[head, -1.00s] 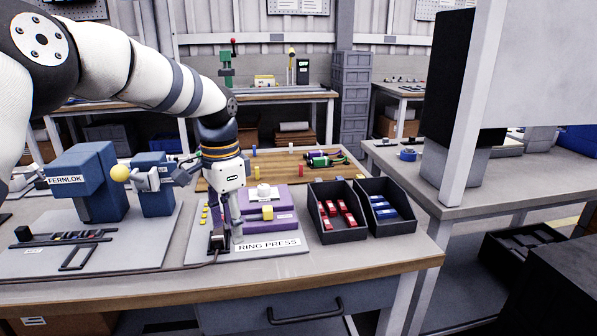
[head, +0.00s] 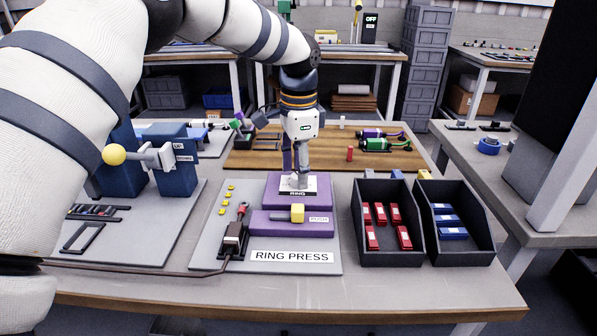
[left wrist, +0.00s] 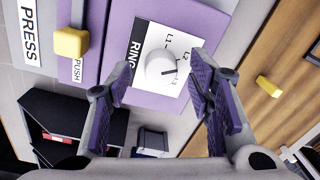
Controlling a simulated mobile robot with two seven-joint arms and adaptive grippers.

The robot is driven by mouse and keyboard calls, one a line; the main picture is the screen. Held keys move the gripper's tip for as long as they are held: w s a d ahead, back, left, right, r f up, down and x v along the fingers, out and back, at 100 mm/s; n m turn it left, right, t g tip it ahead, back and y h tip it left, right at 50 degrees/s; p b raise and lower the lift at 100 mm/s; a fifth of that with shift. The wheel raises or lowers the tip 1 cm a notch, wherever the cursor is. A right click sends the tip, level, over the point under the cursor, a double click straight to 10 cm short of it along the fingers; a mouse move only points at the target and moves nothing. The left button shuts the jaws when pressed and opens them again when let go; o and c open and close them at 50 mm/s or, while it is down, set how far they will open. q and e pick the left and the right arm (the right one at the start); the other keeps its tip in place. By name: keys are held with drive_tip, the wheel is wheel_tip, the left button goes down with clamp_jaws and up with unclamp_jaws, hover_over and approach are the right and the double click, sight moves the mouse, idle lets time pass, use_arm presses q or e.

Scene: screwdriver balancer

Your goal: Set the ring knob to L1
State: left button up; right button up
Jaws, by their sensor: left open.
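The ring knob (left wrist: 160,67) is a round white dial on a white plate lettered RING, L1 and L2, on the purple ring press (head: 285,190). A dark pointer mark on the knob points to the right in the left wrist view, seemingly below the L2 lettering. My right gripper is not in view.
Black bins of red (head: 361,240) and blue (head: 469,253) parts stand right. A blue machine (head: 175,160) with a yellow-ball lever stands left.

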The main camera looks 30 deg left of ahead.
use_arm(q)
drive_tip(key=shift+f, duration=0.65)
clamp_jaws()
drive_tip(key=shift+r, duration=0.1)
drive_tip(key=shift+n+p, duration=0.3)
drive_tip(key=shift+n, duration=0.7)
drive_tip(key=n, duration=0.3)
drive_tip(key=shift+n, duration=0.4)
drive_tip(key=n, duration=0.6)
drive_tip(key=shift+w+g, duration=0.1)
drive_tip(key=shift+g, duration=0.2)
